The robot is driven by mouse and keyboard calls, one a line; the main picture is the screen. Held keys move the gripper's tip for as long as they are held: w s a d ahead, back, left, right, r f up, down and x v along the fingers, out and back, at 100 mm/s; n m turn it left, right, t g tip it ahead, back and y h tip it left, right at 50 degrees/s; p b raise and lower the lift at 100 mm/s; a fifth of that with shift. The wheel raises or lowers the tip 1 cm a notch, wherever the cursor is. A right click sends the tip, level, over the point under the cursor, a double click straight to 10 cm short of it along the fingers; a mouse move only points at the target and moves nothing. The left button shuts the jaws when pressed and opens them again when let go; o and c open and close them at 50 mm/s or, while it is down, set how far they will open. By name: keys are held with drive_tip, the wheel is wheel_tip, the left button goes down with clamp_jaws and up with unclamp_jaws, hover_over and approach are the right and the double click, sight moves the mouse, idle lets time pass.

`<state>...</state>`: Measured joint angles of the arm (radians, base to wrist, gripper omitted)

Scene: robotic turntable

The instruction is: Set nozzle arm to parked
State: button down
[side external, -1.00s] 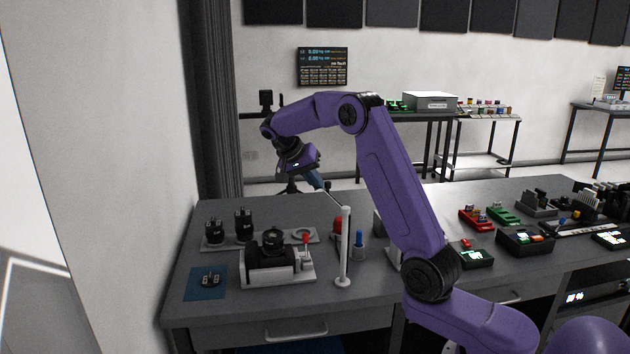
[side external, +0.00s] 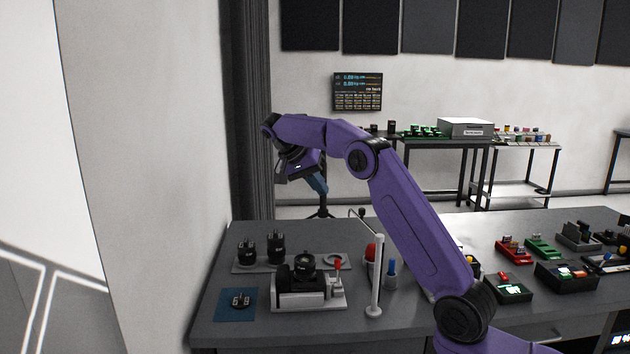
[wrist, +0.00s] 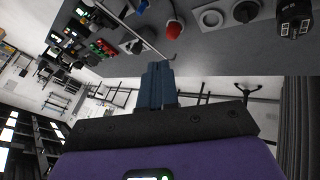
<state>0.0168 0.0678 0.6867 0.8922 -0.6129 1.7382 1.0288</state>
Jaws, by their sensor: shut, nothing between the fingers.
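The nozzle arm (side external: 367,224) is a thin rod with a small bent tip, on top of a white upright post (side external: 376,280) beside the turntable unit. It points back and left from the post top. In the wrist view the nozzle arm (wrist: 141,37) runs diagonally to a hooked tip just past my fingertips. My gripper (side external: 319,187) has blue fingers, shut and empty, above and behind the bench's back edge. In the side view it is apart from the rod. In the wrist view the fingers (wrist: 157,70) show below the tip.
The turntable unit (side external: 300,299) has a black top and a red lever (side external: 338,266). A red dome (side external: 371,252) and a blue-topped part (side external: 391,270) stand near the post. Black plug-like parts (side external: 276,244) stand on a tray at left; a blue mat (side external: 236,305) lies in front.

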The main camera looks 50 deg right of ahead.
drive_tip(key=shift+v, duration=1.05)
